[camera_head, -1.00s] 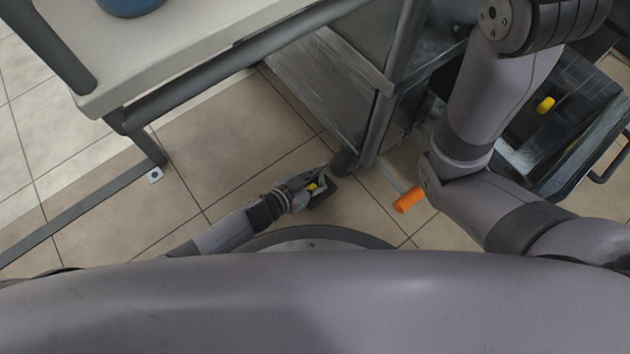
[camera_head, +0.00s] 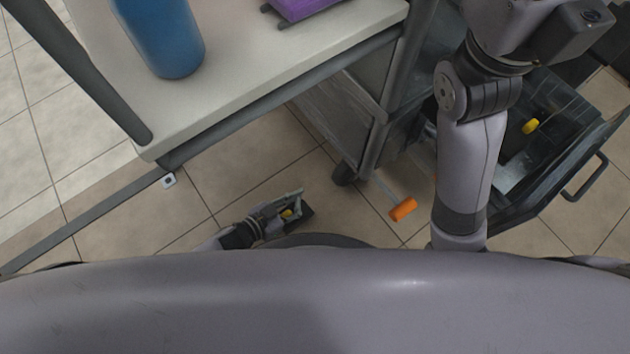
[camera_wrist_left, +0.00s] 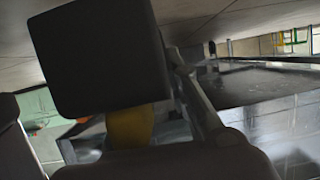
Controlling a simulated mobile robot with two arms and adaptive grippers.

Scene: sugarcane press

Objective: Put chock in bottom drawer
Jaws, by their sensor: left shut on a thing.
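My left gripper (camera_head: 282,211) is low over the tiled floor, near the lower middle of the head view. It is shut on a dark chock (camera_head: 303,217) with a yellow part. In the left wrist view the chock (camera_wrist_left: 100,55) is a large black block close to the camera, with the yellow part (camera_wrist_left: 130,123) below it. An open dark drawer (camera_head: 525,198) with a bar handle (camera_head: 586,178) juts out at the right, apart from the chock. A small yellow thing (camera_head: 530,126) is inside it. My right gripper's fingertips are out of view.
A grey cart (camera_head: 350,125) with a caster wheel stands between the chock and the drawer. An orange-handled tool (camera_head: 403,209) is beside it. A table (camera_head: 270,75) holds a blue container (camera_head: 165,40) and a purple thing (camera_head: 305,8). My right arm partly covers the drawer.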

